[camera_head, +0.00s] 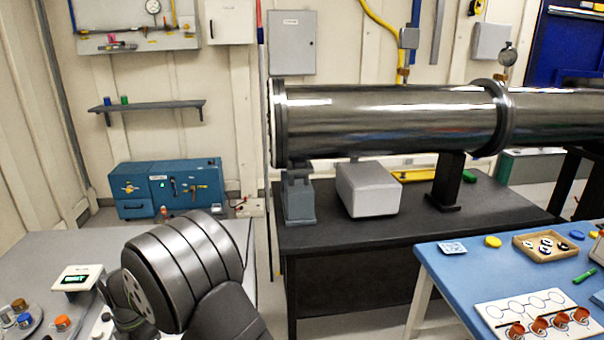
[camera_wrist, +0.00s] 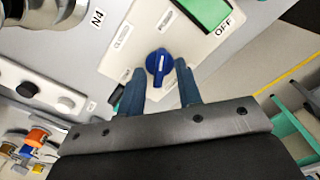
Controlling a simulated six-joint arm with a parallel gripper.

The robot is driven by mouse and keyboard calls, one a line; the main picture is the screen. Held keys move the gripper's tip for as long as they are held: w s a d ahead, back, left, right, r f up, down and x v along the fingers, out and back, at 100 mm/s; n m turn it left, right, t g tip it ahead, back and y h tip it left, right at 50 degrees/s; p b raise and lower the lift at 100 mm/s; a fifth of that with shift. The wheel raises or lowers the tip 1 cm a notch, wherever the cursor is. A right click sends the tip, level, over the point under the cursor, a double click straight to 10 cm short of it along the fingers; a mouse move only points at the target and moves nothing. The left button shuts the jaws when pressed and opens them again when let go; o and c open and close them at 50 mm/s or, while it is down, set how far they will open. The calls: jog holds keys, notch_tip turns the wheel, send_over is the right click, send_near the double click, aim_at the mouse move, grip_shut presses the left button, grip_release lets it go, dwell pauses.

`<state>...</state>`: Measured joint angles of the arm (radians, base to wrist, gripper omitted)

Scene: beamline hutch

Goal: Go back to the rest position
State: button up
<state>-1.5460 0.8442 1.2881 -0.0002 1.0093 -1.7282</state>
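My gripper (camera_wrist: 160,80) shows in the wrist view with its two blue-grey fingers apart and nothing held between them. A blue rotary knob (camera_wrist: 159,66) on a pale panel (camera_wrist: 135,55) appears between the fingertips, with a gap on both sides. How far the fingertips are from the panel is hard to tell.
The panel carries a green display (camera_wrist: 208,12) and an "OFF" label. Orange-capped items (camera_wrist: 38,136) lie at the wrist view's left. A black table (camera_head: 400,225) carries a metal beam pipe (camera_head: 390,120). A blue table (camera_head: 450,290) holds a wooden tray (camera_head: 545,258).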

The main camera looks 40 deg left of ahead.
jog(key=shift+n, duration=0.4)
notch_tip(320, 180, up, 14)
jog(key=o, duration=1.3)
jog(key=shift+o, duration=1)
jog(key=shift+w, duration=0.15)
jog(key=w+m+g+y, duration=0.3)
jog(key=w+m, duration=0.8)
jog(key=w, duration=0.9)
jog(key=x, duration=0.9)
jog(key=shift+a+f, duration=0.2)
jog(key=shift+a, duration=0.25)
